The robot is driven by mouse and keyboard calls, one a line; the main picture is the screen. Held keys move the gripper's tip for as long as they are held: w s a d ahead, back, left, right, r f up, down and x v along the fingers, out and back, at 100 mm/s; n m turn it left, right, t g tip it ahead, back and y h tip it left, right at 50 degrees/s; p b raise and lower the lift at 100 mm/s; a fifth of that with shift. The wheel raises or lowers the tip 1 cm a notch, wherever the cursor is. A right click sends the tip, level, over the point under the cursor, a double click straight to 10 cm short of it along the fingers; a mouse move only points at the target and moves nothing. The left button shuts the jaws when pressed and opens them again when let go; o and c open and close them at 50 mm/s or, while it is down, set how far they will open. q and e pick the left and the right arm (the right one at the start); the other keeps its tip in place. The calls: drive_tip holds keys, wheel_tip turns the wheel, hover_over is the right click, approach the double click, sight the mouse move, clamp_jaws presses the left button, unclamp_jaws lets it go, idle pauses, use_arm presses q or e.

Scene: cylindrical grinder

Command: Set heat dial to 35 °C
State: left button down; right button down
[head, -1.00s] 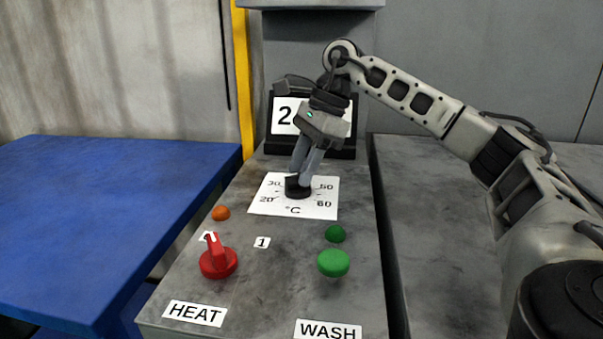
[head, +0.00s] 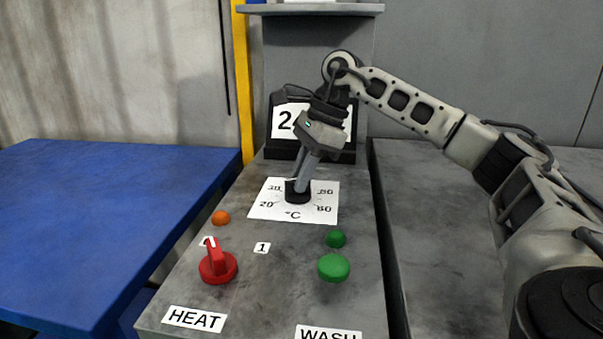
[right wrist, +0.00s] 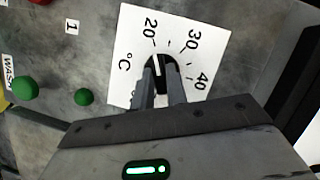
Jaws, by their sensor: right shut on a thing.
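The heat dial is a black knob (head: 298,191) on a white square scale plate (head: 263,208) marked in °C. In the right wrist view the knob (right wrist: 160,66) has a white pointer line, which points close to the 20 mark. The 30 and 40 marks lie further around the plate (right wrist: 135,45). My right gripper (head: 300,184) reaches down from above and behind the dial. In the right wrist view its two fingers (right wrist: 161,88) are shut on the knob, one on each side. My left gripper is not in view.
A black display (head: 283,150) behind the dial shows a 2, with the rest partly hidden by my gripper. In front are a red HEAT switch (head: 218,266), an orange lamp (head: 221,217), a green lamp (head: 336,239) and a green WASH button (head: 333,267). A blue table (head: 100,220) stands left.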

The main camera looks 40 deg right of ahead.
drive_tip(key=m, duration=0.2)
drive_tip(key=m+t+h, duration=0.1)
drive_tip(key=m, duration=0.1)
drive_tip(key=shift+s+a+m+t+p, duration=0.1)
drive_tip(key=shift+s+m+t+p, duration=0.05)
drive_tip(key=shift+m+t+p, duration=0.2)
drive_tip(key=m+h, duration=0.1)
drive_tip(key=m, duration=0.2)
drive_tip(key=shift+a+m+t, duration=0.1)
drive_tip(key=shift+m+t, duration=0.25)
drive_tip(key=m+h, duration=0.1)
drive_tip(key=m, duration=0.2)
drive_tip(key=m+h+p, duration=0.1)
drive_tip(key=m, duration=0.2)
drive_tip(key=shift+a+h+p, duration=0.2)
drive_tip(key=shift+h+p, duration=0.1)
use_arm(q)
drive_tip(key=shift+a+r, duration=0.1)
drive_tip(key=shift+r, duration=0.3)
use_arm(e)
drive_tip(key=shift+a+m+h, duration=0.1)
drive_tip(key=shift+m+h, duration=0.4)
drive_tip(key=shift+m, duration=0.8)
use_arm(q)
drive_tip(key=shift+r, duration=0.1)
use_arm(e)
drive_tip(key=c, duration=1.4)
unclamp_jaws()
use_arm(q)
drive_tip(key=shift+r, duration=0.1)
